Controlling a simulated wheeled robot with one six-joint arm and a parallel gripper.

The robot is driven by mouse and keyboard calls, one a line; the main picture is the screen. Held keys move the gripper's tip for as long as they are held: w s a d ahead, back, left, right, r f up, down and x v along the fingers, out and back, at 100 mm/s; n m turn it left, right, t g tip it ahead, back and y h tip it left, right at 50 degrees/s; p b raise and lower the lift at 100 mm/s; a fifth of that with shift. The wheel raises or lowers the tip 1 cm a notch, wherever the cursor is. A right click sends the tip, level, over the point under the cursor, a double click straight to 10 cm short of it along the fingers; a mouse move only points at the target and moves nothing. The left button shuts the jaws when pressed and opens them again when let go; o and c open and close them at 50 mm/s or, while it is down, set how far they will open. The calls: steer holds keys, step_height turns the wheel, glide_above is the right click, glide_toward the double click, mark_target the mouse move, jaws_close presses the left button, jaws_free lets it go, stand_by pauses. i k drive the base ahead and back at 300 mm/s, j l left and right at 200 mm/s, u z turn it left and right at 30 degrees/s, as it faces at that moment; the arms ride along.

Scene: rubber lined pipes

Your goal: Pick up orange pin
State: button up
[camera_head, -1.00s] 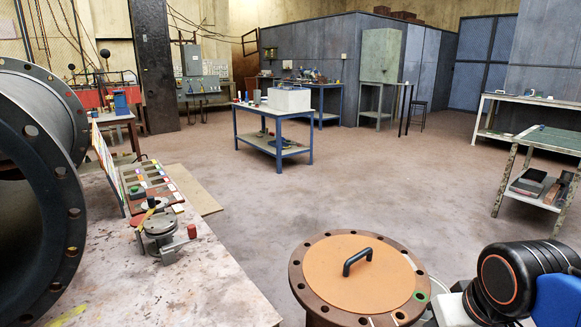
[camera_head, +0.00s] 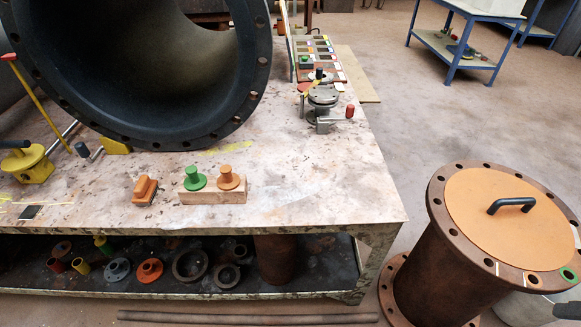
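The orange pin (camera_head: 229,178) stands upright at the right end of a small wooden block (camera_head: 212,197). The block lies near the front edge of the table (camera_head: 300,200). A green pin (camera_head: 195,178) of similar shape stands on the same block, just left of the orange one.
A large dark flanged pipe (camera_head: 150,70) fills the back left of the table. An orange block (camera_head: 145,190) lies left of the pins. A valve (camera_head: 322,100) stands at the table's right side. A brown flanged pipe with an orange lid (camera_head: 500,215) stands on the floor at right.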

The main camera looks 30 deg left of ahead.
mark_target(229, 180)
steer(key=u, duration=1.9)
steer(key=k+j+u, duration=0.1)
steer(key=u, duration=0.35)
